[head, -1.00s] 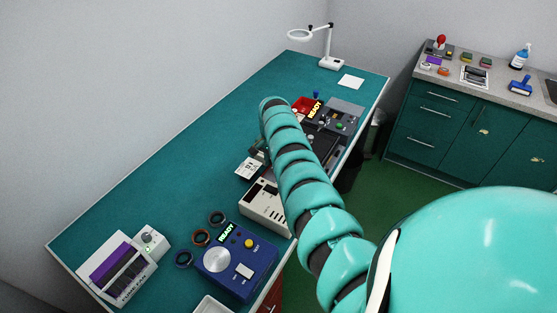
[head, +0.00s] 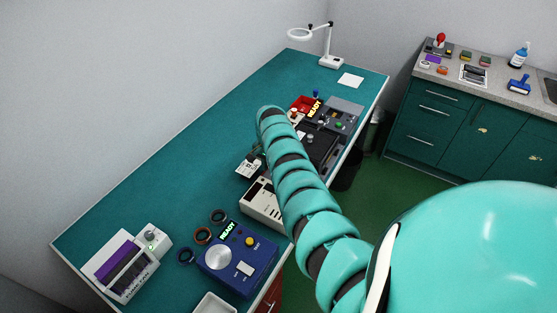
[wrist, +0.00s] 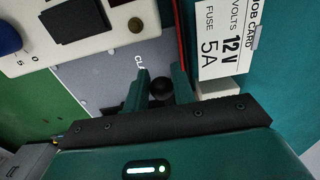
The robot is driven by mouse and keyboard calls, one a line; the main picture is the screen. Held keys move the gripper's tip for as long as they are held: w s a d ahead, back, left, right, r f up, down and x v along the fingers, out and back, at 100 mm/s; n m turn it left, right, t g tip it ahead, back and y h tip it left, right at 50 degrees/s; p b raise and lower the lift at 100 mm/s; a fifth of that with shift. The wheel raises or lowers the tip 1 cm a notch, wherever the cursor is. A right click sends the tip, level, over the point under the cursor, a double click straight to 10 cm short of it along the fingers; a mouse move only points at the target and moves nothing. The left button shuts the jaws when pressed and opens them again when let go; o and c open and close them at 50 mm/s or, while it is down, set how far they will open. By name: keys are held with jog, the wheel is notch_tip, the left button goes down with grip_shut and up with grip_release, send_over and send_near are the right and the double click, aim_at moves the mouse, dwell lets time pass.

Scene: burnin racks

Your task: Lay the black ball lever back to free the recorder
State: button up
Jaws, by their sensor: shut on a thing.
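The black ball (wrist: 161,90) of the lever shows in the wrist view between the two fingers of my gripper (wrist: 160,92). My gripper is shut on the ball. The ball stands over a grey plate (wrist: 98,80) with partly hidden lettering. The lever's shaft is hidden, so I cannot tell its tilt. In the head view my arm covers the gripper and the lever. I cannot make out the recorder with certainty.
A white job card (wrist: 224,38) reading 12 V and fuse 5A lies beside the plate. A cream instrument (head: 262,205) and a blue READY unit (head: 237,259) stand on the teal bench (head: 140,200). The bench is clear along the wall.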

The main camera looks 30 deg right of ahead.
jog(key=shift+s+a+f, duration=0.2)
jog(key=shift+a+f, duration=0.05)
jog(key=shift+f, duration=0.2)
jog(key=shift+s+a+f, duration=0.15)
jog(key=shift+a+f, duration=0.1)
jog(key=shift+f, duration=0.3)
jog(key=shift+s+a+f, duration=0.1)
jog(key=shift+a+f, duration=0.05)
jog(key=shift+f, duration=0.2)
jog(key=o, duration=0.7)
jog(key=shift+r, duration=0.1)
